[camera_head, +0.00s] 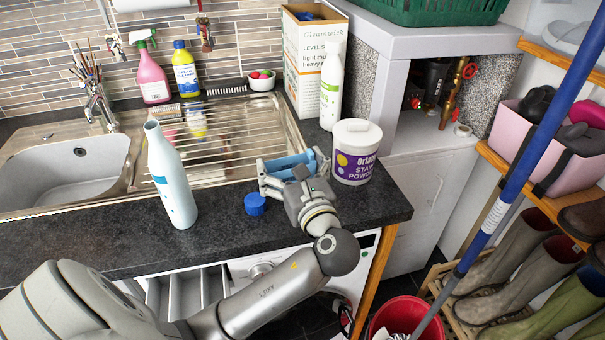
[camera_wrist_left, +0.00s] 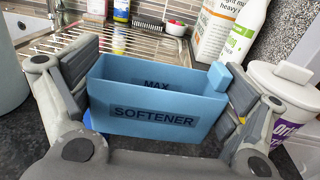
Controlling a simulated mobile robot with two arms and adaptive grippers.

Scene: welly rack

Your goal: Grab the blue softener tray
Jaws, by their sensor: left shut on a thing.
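The blue softener tray (camera_wrist_left: 155,98) is an open box marked "SOFTENER" and "MAX", close in front of the left wrist camera. My left gripper (camera_wrist_left: 158,95) has a finger pad at each end of it and is shut on it. In the head view the tray (camera_head: 291,161) shows partly behind my left gripper (camera_head: 294,172), over the counter at the front right of the sink drainer. I cannot tell whether its underside touches the counter. My right gripper does not show.
A pale blue bottle (camera_head: 170,178) stands left of the gripper, with a blue cap (camera_head: 255,204) on the counter between. A stain powder tub (camera_head: 355,154) stands close on the right. A blue pole (camera_head: 545,130) slants at right.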

